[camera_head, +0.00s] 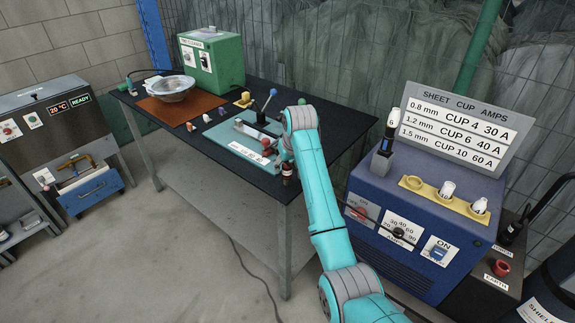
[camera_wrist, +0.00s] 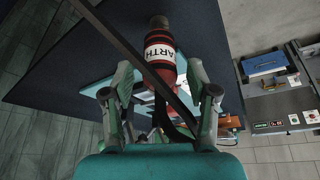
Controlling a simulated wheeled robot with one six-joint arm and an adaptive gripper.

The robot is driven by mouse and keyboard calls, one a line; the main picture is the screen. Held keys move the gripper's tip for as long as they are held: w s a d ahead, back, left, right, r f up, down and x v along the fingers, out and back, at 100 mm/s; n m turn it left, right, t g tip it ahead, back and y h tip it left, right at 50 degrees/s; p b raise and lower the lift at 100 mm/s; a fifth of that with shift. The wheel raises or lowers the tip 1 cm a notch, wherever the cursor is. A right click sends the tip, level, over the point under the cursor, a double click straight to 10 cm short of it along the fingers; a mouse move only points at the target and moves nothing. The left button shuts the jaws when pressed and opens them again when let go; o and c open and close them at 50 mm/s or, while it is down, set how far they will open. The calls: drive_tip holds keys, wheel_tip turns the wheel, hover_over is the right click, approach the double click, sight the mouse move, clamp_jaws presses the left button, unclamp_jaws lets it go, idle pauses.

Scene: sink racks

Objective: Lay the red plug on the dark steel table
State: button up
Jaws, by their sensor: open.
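The red plug (camera_wrist: 160,70) has a white band lettered "ARTH" and lies between the spread fingers of my gripper (camera_wrist: 160,92) in the wrist view. A dark cable or strap crosses in front of it. The fingers are open; contact with the plug cannot be made out. In the head view the plug (camera_head: 287,171) shows small and dark red below my gripper (camera_head: 286,160), at the near right edge of the dark steel table (camera_head: 210,141). The table (camera_wrist: 45,82) also shows behind the plug in the wrist view. Whether the plug rests on it is unclear.
A teal mat (camera_head: 232,146) with a clamped piece, a brown board (camera_head: 165,111) with a metal bowl (camera_head: 171,88), and a green box (camera_head: 215,62) occupy the table. A blue welding machine (camera_head: 420,215) stands to the right. A red EARTH socket (camera_head: 501,267) sits beside it.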

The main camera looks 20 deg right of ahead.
drive_tip(key=v, duration=1.2)
drive_tip(key=shift+s+r, duration=0.1)
